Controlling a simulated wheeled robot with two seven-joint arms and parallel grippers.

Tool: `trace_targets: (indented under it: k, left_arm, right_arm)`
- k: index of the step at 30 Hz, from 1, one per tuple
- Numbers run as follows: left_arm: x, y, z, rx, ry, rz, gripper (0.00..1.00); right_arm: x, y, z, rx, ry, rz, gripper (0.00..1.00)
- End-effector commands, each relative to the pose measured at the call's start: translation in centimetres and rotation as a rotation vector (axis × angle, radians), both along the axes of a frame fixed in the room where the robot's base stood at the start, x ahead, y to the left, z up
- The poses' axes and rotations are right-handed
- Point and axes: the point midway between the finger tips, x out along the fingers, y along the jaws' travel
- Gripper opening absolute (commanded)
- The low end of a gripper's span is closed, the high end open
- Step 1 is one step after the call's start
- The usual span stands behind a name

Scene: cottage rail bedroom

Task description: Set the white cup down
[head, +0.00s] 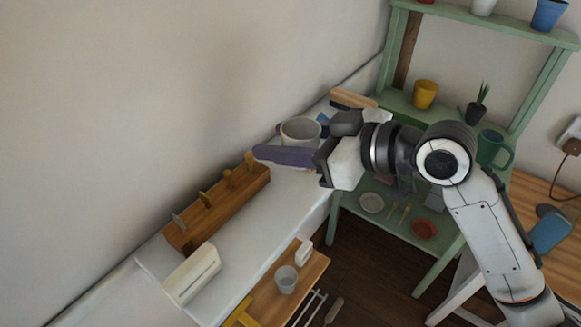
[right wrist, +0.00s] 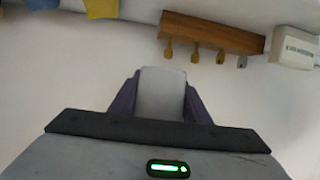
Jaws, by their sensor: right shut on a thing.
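The white cup (head: 299,129) is over the white ledge (head: 231,259) along the wall in the head view, with its open rim facing up. My right gripper (head: 287,147) is shut on it, one purple finger in front of the cup. The right wrist view shows the cup (right wrist: 162,97) between both purple fingers. I cannot tell whether its base touches the ledge, as the finger hides its lower part. My left gripper is out of view.
A wooden block with several pegs (head: 217,207) and a white box (head: 192,274) stand on the ledge, left of the cup. A bare strip of ledge lies in front of the block. A green shelf (head: 399,105) with pots stands at the right.

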Motion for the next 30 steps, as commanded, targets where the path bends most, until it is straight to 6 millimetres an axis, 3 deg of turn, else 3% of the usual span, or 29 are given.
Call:
trace_targets:
  k: [6,14,19,30]
  left_arm:
    - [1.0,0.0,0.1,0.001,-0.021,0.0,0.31]
    - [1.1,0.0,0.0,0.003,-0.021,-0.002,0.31]
    - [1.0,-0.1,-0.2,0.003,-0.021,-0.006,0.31]
    - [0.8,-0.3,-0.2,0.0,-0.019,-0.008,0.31]
  right_arm:
    - [-0.1,0.1,-4.4,0.001,0.01,0.006,0.2]
    - [-0.1,0.1,-6.6,0.002,0.005,0.006,0.2]
    - [-0.2,0.1,-9.1,0.003,0.008,0.005,0.2]
    - [-0.1,0.1,-9.9,0.001,0.003,0.005,0.2]
